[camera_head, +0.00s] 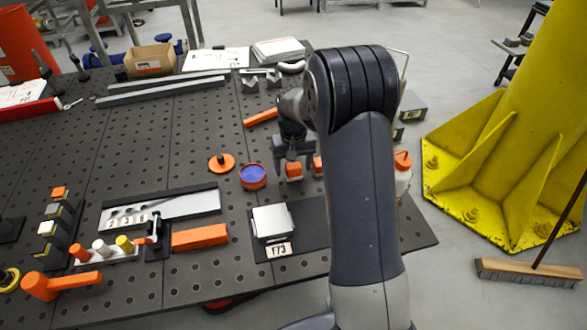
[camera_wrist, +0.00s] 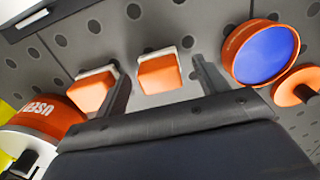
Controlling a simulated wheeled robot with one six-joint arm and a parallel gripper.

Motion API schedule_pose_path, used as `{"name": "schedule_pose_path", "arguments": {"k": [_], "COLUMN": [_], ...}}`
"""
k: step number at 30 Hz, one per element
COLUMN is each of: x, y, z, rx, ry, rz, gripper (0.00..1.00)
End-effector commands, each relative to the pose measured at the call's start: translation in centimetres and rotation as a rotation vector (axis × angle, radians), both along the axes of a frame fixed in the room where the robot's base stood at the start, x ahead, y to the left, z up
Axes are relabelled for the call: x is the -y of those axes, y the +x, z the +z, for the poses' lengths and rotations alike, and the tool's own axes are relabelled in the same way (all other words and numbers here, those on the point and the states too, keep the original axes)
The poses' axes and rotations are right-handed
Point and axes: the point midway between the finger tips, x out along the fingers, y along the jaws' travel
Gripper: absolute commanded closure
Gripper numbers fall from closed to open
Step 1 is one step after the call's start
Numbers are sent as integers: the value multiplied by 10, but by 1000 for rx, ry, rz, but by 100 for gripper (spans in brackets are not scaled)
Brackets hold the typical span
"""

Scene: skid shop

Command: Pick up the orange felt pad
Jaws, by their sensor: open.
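Two small orange blocks, each with a pale strip along one edge, lie on the dark perforated table; I cannot tell for sure which is the felt pad. One orange block (camera_wrist: 160,74) shows between my fingertips in the wrist view, and also in the head view (camera_head: 293,171). The other orange block (camera_wrist: 92,92) lies outside the left finger, partly hidden; it also shows in the head view (camera_head: 318,166), partly behind my arm. My gripper (camera_wrist: 165,84) is open and empty, pointing down above the blocks. It also shows in the head view (camera_head: 291,150).
An orange tin with a blue top (camera_wrist: 265,52) stands close outside the right finger. An orange disc with a black knob (camera_head: 221,163) lies beyond it. A grey-white block (camera_head: 272,222) stands nearer the table's front.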

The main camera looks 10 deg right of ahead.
Motion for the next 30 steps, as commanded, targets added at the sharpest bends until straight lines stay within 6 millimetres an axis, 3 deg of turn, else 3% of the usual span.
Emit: {"name": "schedule_pose_path", "arguments": {"k": [4,11,30], "x": [0,0,0], "y": [0,0,0], "z": [-13,-15,-14], "rx": [-1,1,2], "ry": [0,0,0], "rz": [0,0,0], "gripper": [31,31,80]}}
